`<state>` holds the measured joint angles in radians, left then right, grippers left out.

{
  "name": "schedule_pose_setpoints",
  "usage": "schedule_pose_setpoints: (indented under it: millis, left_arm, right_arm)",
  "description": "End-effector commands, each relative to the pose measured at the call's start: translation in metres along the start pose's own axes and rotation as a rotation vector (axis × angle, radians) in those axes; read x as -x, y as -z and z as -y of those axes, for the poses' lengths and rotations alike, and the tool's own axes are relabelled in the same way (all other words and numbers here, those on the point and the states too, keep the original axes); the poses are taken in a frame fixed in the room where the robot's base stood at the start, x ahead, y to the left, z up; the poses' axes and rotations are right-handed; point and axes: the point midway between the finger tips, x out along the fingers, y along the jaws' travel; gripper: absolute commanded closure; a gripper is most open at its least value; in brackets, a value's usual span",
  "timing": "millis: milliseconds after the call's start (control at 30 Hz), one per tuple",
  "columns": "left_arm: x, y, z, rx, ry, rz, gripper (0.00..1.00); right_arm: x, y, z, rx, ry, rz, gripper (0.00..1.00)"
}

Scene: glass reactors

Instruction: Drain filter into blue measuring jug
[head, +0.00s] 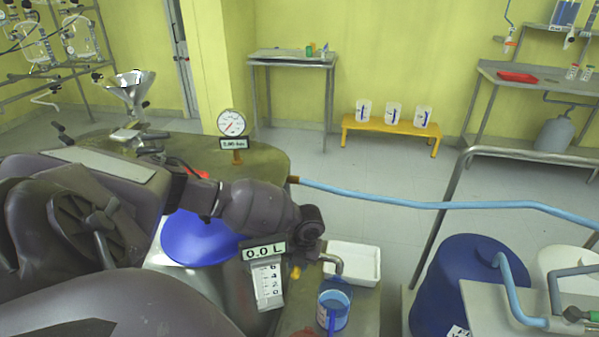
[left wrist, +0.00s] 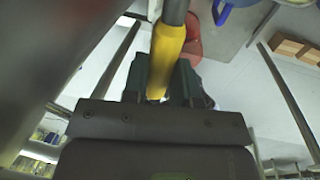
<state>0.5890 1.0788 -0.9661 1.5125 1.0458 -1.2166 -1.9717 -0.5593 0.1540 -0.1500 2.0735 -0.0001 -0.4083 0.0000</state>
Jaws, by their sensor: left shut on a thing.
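The blue measuring jug (head: 333,312) stands at the lower middle of the head view. A grey bent spout (head: 336,263) comes down above it, beside a pale metal vessel (head: 160,258) with a blue round top (head: 200,238), apparently the filter. A readout (head: 263,252) there says 0.0 L. My left gripper (left wrist: 163,85) is shut on a yellow handle (left wrist: 166,50). In the head view my wrist hides most of the hold, and a small yellow bit (head: 296,272) shows below it. Part of the jug (left wrist: 226,10) shows at the wrist view's top edge. My right gripper is out of view.
A white tray (head: 353,263) lies behind the jug. A blue hose (head: 430,203) crosses to the right. A blue drum (head: 455,285) stands at lower right. A gauge (head: 232,123) and steel funnel (head: 131,88) are behind my arm. Several jugs stand on an orange bench (head: 390,128).

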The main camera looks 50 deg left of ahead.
Motion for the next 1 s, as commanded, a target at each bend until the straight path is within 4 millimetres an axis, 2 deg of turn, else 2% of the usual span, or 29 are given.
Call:
schedule_pose_setpoints:
  millis: [33, 67, 200, 233, 500, 633, 1000]
  left_arm:
    - [-0.001, 0.001, -0.001, -0.007, -0.004, 0.000, 1.00]
    - [-0.001, 0.001, -0.001, -0.007, -0.004, 0.000, 0.73]
    - [-0.001, 0.000, -0.001, -0.005, -0.004, 0.000, 0.51]
    - [-0.001, 0.000, -0.001, -0.005, -0.003, 0.000, 0.49]
    - [0.001, 0.000, -0.001, -0.002, -0.002, 0.001, 0.49]
    - [0.010, -0.001, 0.000, -0.002, -0.001, 0.002, 0.49]
    - [0.075, -0.001, -0.001, -0.002, 0.000, 0.005, 0.49]
  right_arm:
    - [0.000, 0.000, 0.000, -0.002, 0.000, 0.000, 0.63]
    - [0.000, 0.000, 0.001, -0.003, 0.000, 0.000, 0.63]
    - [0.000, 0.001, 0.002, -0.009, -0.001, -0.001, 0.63]
    - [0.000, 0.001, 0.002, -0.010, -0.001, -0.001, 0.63]
    - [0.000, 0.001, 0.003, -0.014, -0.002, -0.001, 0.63]
    - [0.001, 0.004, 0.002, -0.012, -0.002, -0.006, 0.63]
    - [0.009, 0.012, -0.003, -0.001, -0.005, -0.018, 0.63]
